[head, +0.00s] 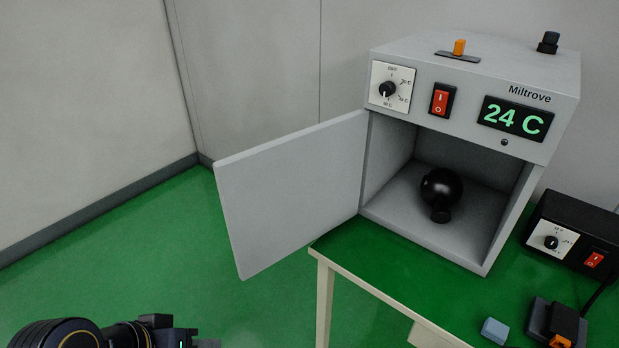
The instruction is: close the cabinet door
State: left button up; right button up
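The grey cabinet (560,88) stands on a green-topped table, with a display reading 24 C. Its door (290,190) is hinged on the left side of the opening and stands wide open, swung out to the left past the table's edge. A round black flask-like object (441,190) lies inside on the cabinet floor. Part of my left arm shows at the bottom left, below the door and apart from it. My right gripper is out of view.
The table (370,260) has a bare green top in front of the cabinet. A black control box (575,235) stands at the right. A small blue block (494,331) and a black device with an orange part (557,325) lie near the front right. Green floor is free below the door.

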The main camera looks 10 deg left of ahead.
aim_at(279, 196)
jog(key=i+j+z, duration=0.25)
jog(key=j+z, duration=0.25)
jog(key=j, duration=0.15)
jog(key=i+j+z, duration=0.15)
jog(key=j+z, duration=0.3)
jog(key=j, duration=0.2)
jog(key=j+z, duration=0.5)
jog(key=j, duration=0.25)
jog(key=j+z, duration=0.5)
jog(key=j, duration=0.25)
jog(key=k+j, duration=0.15)
jog(key=j, duration=0.2)
jog(key=k+j, duration=0.15)
jog(key=j, duration=0.15)
jog(key=k+j+u, duration=0.1)
jog(key=j, duration=0.25)
jog(key=k, duration=0.1)
